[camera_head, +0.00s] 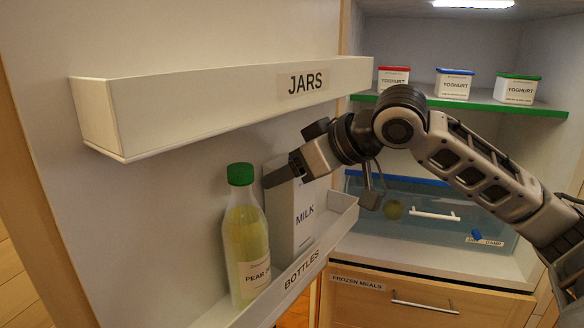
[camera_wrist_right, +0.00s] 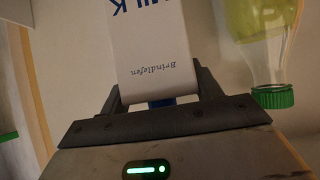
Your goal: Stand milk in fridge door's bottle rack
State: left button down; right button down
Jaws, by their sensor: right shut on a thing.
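A white milk carton (camera_head: 305,214) marked MILK stands upright at the bottle rack (camera_head: 341,222) on the open fridge door, behind the rack's front wall. Whether its base touches the rack floor is hidden. My right gripper (camera_head: 283,175) is shut on the carton's upper part. In the right wrist view the carton (camera_wrist_right: 150,45) sits between the two fingers of the gripper (camera_wrist_right: 158,95). My left gripper is not in view.
A pear juice bottle (camera_head: 246,235) with a green cap stands in the rack left of the carton. The JARS rack (camera_head: 220,103) hangs above and looks empty. Yoghurt tubs (camera_head: 454,85) stand on a green-edged shelf (camera_head: 540,108). A clear drawer (camera_head: 350,190) and a FROZEN MEALS drawer (camera_head: 370,312) are below.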

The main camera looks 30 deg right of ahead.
jog(key=shift+c, duration=1.6)
grip_release()
pick_arm(q)
jog(key=b, duration=0.2)
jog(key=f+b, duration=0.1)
jog(key=b, duration=0.1)
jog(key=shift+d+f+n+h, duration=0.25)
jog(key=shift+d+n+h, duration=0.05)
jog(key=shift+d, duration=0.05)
pick_arm(e)
jog(key=v, duration=1.2)
jog(key=shift+r, duration=0.1)
